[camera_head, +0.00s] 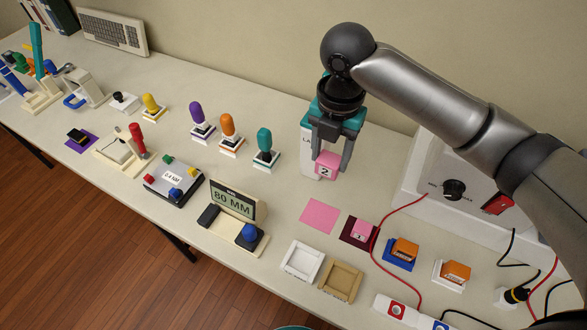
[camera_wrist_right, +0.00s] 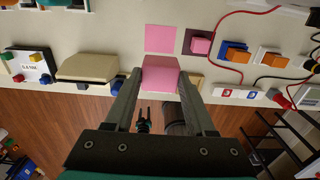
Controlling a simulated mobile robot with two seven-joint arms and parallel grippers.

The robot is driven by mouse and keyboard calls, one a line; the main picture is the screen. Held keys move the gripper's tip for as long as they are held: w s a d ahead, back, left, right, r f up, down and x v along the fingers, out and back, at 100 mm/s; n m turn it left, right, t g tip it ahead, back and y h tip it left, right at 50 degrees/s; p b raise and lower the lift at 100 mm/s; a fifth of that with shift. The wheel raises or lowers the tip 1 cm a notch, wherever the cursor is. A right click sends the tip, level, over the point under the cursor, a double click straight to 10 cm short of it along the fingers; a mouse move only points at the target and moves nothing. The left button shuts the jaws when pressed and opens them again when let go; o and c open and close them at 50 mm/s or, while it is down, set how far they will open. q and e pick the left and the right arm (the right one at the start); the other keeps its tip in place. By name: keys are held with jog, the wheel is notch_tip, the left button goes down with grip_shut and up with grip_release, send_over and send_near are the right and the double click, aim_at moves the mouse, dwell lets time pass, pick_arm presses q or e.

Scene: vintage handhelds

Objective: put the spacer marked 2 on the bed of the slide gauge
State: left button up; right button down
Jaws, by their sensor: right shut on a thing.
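The pink spacer marked 2 (camera_head: 327,165) is held between the fingertips of my right gripper (camera_head: 330,150), raised above the table. In the right wrist view, the spacer (camera_wrist_right: 160,76) sits between the two fingers (camera_wrist_right: 160,90). The slide gauge (camera_head: 233,220), with its "80 MM" display, dark block and blue knob, stands at the table's front, left of and below the gripper in the head view. I see the back of its display (camera_wrist_right: 88,67) in the wrist view. The spacer is apart from the gauge.
An empty pink mat (camera_head: 319,216) lies right of the gauge. A similar pink block (camera_head: 363,229) is on a dark mat beside it, near a red cable (camera_head: 376,262). White and tan trays (camera_head: 302,261) stand at the front edge. Colored-knobbed stands (camera_head: 229,135) are behind the gauge.

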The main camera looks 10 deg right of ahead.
jog(key=shift+a, duration=0.1)
jog(key=shift+w+a+f, duration=0.1)
jog(key=shift+w+a, duration=0.05)
jog(key=shift+a, duration=0.2)
jog(key=s+a+r+b, duration=0.1)
jog(key=a+b, duration=1)
jog(key=a, duration=1.2)
notch_tip(320, 180, down, 18)
jog(key=b, duration=0.4)
jog(key=shift+s+d+f+b, duration=0.1)
jog(key=shift+d+f+b, duration=0.1)
jog(key=shift+b, duration=0.2)
jog(key=shift+f, duration=0.4)
jog(key=shift+a, duration=0.1)
pick_arm(q)
jog(key=w+a+f, duration=0.2)
jog(key=w+f, duration=0.1)
jog(key=f, duration=1.2)
jog(key=shift+w+f+t, duration=0.15)
jog(key=shift+f+t, duration=0.15)
jog(key=shift+f, duration=0.05)
